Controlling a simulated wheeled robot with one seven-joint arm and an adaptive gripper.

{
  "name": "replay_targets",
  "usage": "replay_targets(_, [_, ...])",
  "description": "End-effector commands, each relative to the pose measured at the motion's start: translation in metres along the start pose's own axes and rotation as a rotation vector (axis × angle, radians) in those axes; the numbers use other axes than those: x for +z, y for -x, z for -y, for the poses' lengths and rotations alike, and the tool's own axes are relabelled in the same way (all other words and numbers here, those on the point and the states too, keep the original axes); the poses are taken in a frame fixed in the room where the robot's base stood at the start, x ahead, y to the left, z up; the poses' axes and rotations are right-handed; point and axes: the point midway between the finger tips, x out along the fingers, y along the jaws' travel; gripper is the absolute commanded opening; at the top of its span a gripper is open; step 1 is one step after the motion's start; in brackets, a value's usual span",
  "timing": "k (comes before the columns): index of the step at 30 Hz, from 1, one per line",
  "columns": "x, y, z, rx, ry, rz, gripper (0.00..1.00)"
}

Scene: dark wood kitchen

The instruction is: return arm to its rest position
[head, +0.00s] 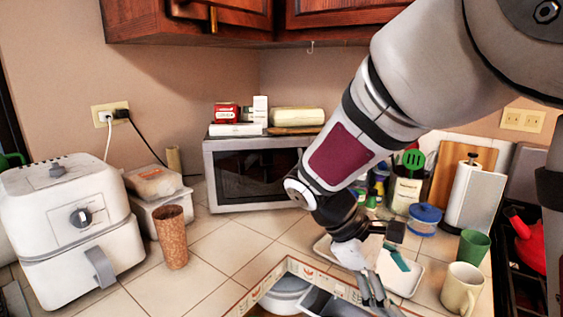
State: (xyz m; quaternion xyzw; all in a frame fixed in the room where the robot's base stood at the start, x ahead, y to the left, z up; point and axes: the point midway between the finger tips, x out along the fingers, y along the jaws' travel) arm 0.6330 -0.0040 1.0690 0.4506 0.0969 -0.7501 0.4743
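My arm reaches down from the upper right across the counter, with a dark red panel on one link.
A cream mug (461,289) and a green cup (473,248) stand to the right, near a red kettle (529,240). A microwave (250,172) stands behind. A brown cup (172,238) and a white air fryer (70,225) are left. Upper cabinets (240,22) hang overhead. Tiles left of centre are clear.

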Motion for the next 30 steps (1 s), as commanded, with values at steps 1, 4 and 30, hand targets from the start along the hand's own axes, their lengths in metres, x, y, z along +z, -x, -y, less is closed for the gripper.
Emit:
replay_targets(1, [0.016,0.003,0.004,-0.037,-0.057,-0.053,0.72])
replay_targets(4, [0.04,0.006,0.015,-0.106,-0.166,-0.151,0.72])
replay_targets(30, [0.141,0.04,0.106,-0.399,-0.957,-0.774,0.72])
